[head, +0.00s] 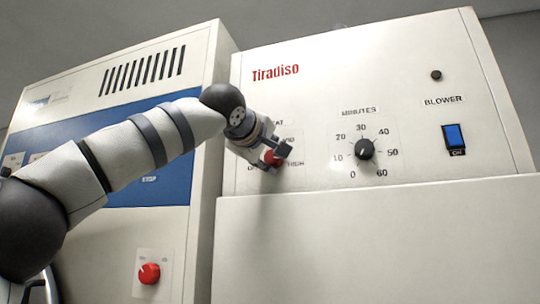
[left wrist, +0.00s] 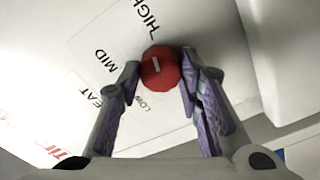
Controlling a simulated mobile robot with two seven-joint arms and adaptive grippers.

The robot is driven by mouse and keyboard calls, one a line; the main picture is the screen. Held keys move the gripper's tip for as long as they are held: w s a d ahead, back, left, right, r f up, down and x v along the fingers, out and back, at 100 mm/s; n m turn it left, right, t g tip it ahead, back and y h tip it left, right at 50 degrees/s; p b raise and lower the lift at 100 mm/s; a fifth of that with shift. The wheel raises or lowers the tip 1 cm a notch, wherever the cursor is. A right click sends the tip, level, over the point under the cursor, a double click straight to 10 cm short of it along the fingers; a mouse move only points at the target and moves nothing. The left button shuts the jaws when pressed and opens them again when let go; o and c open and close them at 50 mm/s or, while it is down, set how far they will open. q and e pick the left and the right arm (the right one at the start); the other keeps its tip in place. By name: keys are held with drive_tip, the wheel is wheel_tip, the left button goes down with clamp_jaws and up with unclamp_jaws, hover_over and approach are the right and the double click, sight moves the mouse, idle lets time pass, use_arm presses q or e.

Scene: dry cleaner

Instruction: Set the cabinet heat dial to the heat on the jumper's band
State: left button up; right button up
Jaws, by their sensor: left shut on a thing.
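The cabinet heat dial is a red round knob (head: 272,158) on the white "Tiradiso" panel, under the word HEAT. In the left wrist view the red dial (left wrist: 159,70) has a short white mark on its face, with LOW, MID and HIGH printed around it. I cannot tell for sure which word the mark points to. My left gripper (head: 277,155) is at the panel, its two fingers shut on the dial from both sides. It hides part of the dial and its labels in the head view. The jumper and its band are not in view. My right gripper is not in view.
Right of the heat dial is a black MINUTES dial (head: 365,150), then a blue BLOWER switch (head: 453,136). A white ledge (head: 380,235) juts out below the panel. The left cabinet (head: 120,75) carries another red knob (head: 149,273) low down.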

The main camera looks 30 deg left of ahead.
use_arm(q)
drive_tip(key=o, duration=1.2)
drive_tip(key=shift+c, duration=0.2)
drive_tip(key=v, duration=1.2)
